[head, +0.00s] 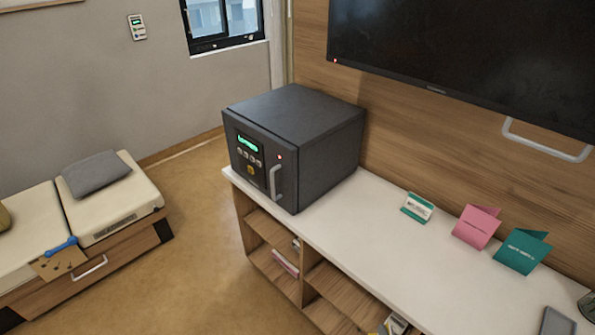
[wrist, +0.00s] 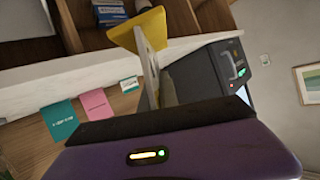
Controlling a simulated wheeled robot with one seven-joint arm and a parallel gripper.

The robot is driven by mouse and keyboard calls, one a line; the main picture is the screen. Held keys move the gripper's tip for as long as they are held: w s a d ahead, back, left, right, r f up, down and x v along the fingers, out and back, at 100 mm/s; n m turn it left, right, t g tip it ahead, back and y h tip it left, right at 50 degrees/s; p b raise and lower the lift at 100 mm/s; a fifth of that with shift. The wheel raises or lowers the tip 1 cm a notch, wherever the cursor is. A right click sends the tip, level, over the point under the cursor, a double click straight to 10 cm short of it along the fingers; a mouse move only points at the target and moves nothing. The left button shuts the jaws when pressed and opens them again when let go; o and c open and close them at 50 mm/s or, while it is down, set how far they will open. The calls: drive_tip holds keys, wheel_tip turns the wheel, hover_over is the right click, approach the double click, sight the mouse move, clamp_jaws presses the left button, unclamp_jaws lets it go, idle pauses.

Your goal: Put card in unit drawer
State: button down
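A pink folded card (head: 477,227) and a teal folded card (head: 522,251) stand on the white top of the long unit (head: 385,235). A smaller white and green card (head: 417,207) stands to their left. All three show in the wrist view: teal (wrist: 60,118), pink (wrist: 97,104), white and green (wrist: 129,85). The unit's visible front has open shelves. A wooden drawer front with a pale handle (head: 90,268) is under the cushioned bench at left.
A dark safe-like box (head: 293,145) with a handle stands on the unit's left end. A screen (head: 465,60) hangs above. A grey phone-like slab (head: 558,322) lies at the near right. A grey cushion (head: 95,173) lies on the bench. Floor between bench and unit is clear.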

wheel_tip(320, 180, down, 7)
drive_tip(key=b, duration=0.5)
drive_tip(key=shift+r+b, duration=0.15)
drive_tip(key=shift+b, duration=0.25)
idle(2.0)
